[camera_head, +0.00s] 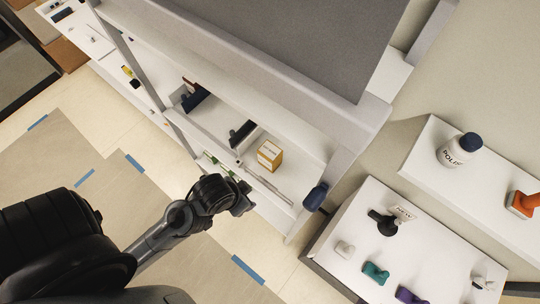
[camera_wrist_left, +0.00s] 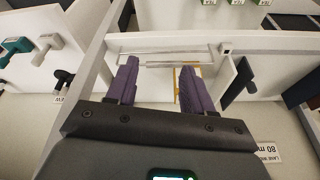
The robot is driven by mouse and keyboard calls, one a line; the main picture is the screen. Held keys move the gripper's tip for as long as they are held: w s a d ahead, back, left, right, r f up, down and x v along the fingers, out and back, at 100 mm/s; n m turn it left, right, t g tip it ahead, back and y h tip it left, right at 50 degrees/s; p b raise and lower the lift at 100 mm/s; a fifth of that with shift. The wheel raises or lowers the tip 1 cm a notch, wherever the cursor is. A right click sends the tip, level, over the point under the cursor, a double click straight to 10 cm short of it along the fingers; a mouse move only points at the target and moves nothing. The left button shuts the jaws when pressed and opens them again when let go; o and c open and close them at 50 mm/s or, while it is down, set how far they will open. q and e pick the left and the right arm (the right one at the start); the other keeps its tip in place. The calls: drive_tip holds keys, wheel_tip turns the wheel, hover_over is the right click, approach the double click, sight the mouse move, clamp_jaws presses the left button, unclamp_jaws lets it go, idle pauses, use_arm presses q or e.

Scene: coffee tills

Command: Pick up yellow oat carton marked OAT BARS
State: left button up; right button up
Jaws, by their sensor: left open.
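The yellow oat carton (camera_head: 270,154) stands on a white shelf (camera_head: 290,180) in the head view, a white label on its side. The label's words are too small to read. My left gripper (camera_head: 243,200) is near the shelf's front edge, below and left of the carton in the picture and apart from it. In the left wrist view my left gripper (camera_wrist_left: 160,66) is open, with two purple fingers spread and nothing held. Yellow edges, likely the carton (camera_wrist_left: 177,82), show between the fingers, partly hidden by the right finger. My right gripper is not in view.
Dark dividers (camera_head: 241,133) stand on the shelf left of the carton. A dark blue object (camera_head: 315,196) is at the shelf unit's right end. A white table (camera_head: 340,228) with several stamps is at right, beside a ledge with a white bottle (camera_head: 455,151).

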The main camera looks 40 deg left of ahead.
use_arm(q)
drive_tip(key=o, duration=0.9)
